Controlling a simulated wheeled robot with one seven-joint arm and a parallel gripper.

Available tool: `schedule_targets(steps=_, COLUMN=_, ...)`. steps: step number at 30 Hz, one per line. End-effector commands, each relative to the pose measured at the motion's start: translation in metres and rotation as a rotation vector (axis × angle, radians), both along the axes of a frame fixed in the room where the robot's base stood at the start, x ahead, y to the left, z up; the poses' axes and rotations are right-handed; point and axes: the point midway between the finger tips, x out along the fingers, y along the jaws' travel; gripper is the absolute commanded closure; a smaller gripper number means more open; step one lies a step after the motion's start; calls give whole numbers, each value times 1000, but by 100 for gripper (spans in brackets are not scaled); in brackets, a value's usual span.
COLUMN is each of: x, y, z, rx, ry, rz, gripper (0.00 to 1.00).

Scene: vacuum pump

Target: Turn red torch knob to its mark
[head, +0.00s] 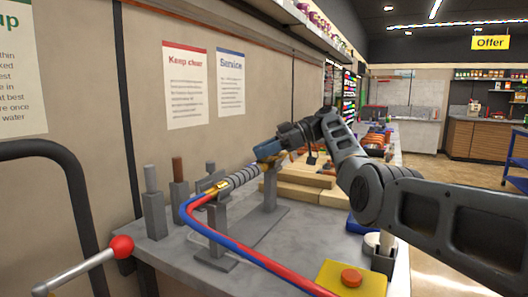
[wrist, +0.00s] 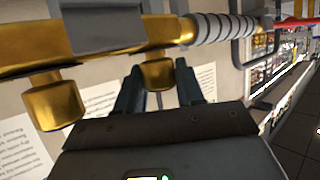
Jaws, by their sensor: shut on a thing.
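A torch lies across two grey stands in the head view, with a ribbed grey handle (head: 240,177) and a brass fitting (head: 215,189) where a red hose and a blue hose join it. In the wrist view its brass body (wrist: 95,38) runs along the top, with two brass-coloured knobs on its near side. My gripper (wrist: 157,80) is shut on one brass knob (wrist: 158,72), beside the handle. The other brass knob (wrist: 55,106) is free at the left. No red colour or mark shows on either knob. In the head view my gripper (head: 268,157) hides the knobs.
A red hose (head: 290,282) loops over the bench front. Wooden blocks (head: 300,188) stand behind the torch. Upright rods (head: 179,184) stand at the left, a red-ball lever (head: 121,247) at front left. A yellow box with an orange button (head: 351,278) sits at front right.

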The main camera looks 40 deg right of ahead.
Motion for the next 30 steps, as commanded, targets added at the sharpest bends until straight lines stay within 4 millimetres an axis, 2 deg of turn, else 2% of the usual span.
schedule_targets(steps=4, x=0, y=0, z=-1, rx=0, ry=2, rz=-1, gripper=93)
schedule_targets(steps=5, x=0, y=0, z=-1, rx=0, ry=2, rz=-1, gripper=61)
schedule_targets(steps=11, x=0, y=0, z=-1, rx=0, ry=2, rz=-1, gripper=42)
schedule_targets(steps=20, x=-1, y=-3, z=1, rx=0, ry=0, rz=-1, gripper=42)
schedule_targets(steps=30, x=-26, y=-42, z=19, rx=0, ry=0, rz=-3, gripper=42)
